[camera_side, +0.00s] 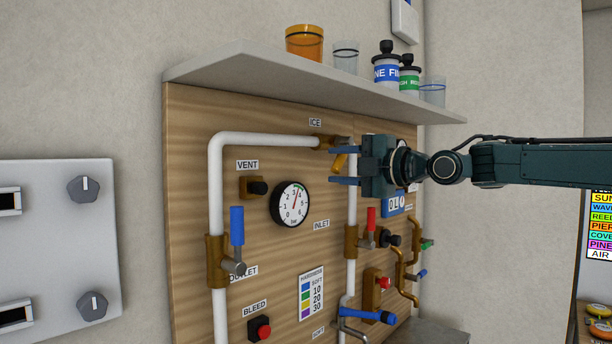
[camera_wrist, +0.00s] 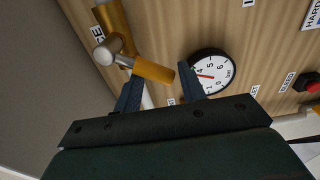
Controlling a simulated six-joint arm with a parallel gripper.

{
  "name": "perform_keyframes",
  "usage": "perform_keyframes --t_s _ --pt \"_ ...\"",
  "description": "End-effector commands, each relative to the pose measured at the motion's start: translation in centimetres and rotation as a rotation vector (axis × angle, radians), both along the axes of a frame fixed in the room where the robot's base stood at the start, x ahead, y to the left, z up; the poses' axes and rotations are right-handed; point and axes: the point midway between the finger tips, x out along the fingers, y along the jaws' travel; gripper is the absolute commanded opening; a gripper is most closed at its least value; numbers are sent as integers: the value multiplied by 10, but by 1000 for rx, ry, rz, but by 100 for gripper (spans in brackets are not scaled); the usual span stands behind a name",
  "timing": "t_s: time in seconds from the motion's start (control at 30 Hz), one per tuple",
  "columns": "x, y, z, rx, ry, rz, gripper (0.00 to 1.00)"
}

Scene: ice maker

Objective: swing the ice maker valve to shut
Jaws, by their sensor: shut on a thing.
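The ice maker valve sits under the ICE label, at the top right corner of the white pipe. Its brass body (camera_side: 326,142) also shows in the wrist view (camera_wrist: 112,18), with a steel stem (camera_wrist: 108,48) and a yellow lever (camera_wrist: 150,70). In the side view the yellow lever (camera_side: 339,162) hangs down from the body at a slant, partly hidden by my gripper. My gripper (camera_side: 333,166) has its two blue fingers on either side of the lever and is shut on it. The wrist view shows the lever's end between the fingers (camera_wrist: 161,75).
A pressure gauge (camera_side: 290,204) is left of my gripper. A blue-handled valve (camera_side: 237,226) and a red-handled valve (camera_side: 371,219) are lower on the wooden panel (camera_side: 190,150). The shelf (camera_side: 300,80) with cups and bottles overhangs my gripper.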

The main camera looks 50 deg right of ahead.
Motion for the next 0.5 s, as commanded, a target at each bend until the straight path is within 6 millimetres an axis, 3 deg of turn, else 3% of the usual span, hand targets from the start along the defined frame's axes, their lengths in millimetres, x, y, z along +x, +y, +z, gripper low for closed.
perform_keyframes --t_s 0.03,0.23,0.27,0.5 --pt "2 -19 -8 11 14 -44 16" --pt "2 -31 -9 10 4 -44 16" --pt "2 -30 -8 8 1 -42 37" --pt "1 -29 -5 3 -8 -41 40"
